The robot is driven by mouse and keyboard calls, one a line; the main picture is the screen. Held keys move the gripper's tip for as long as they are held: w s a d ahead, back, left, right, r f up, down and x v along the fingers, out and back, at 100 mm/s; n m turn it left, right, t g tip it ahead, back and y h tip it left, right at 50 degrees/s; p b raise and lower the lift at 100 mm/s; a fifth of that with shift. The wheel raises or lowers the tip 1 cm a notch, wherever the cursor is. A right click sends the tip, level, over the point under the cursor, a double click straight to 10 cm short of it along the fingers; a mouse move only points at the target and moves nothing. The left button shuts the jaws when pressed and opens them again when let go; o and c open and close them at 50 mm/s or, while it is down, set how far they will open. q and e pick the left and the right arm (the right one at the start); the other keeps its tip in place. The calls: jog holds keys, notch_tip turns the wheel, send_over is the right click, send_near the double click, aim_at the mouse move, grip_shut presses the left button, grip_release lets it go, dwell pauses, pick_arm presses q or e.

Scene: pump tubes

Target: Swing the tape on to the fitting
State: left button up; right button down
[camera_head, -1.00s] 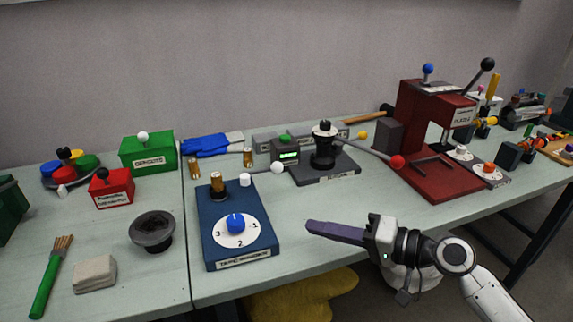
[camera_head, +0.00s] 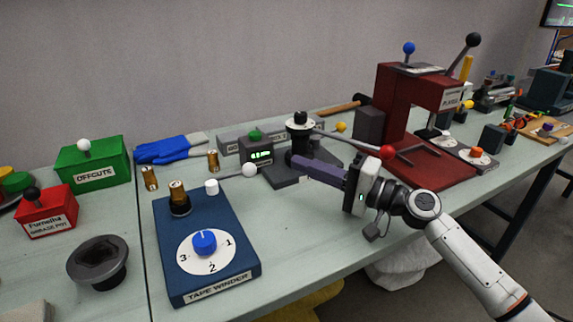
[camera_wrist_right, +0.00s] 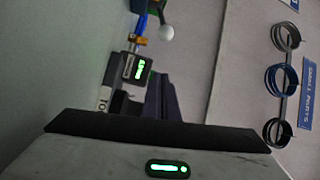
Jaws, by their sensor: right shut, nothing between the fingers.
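The blue tape winder (camera_head: 175,255) stands on the table, with a numbered blue dial (camera_head: 204,242) in front. A brass fitting (camera_head: 178,192) stands upright on a black seat at its back left. A small white roll (camera_head: 211,187) sits at its back right corner, and a thin arm runs from there to a white ball (camera_head: 249,169). My left gripper is not in view.
A black-topped device (camera_head: 299,122) on a grey base stands right behind my fingertips. A green-display box (camera_head: 256,152) is behind the ball. Two loose brass fittings (camera_head: 149,178) stand behind the winder. A red press (camera_head: 393,100) is right. The table right of the winder is clear.

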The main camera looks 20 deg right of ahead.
jog(key=p+x, duration=0.1)
jog(key=x, duration=0.8)
jog(key=shift+w+p, duration=0.15)
jog(key=shift+p, duration=0.15)
jog(key=s+a, duration=0.1)
jog(key=s+p, duration=0.1)
jog(key=shift+s+a+f, duration=0.3)
jog(key=shift+a, duration=0.1)
jog(key=shift+s+a+f, duration=0.15)
jog(key=shift+s+a, duration=0.1)
jog(key=shift+s, duration=0.05)
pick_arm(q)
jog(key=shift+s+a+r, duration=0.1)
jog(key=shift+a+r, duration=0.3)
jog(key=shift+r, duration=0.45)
pick_arm(e)
jog(key=shift+a, duration=0.1)
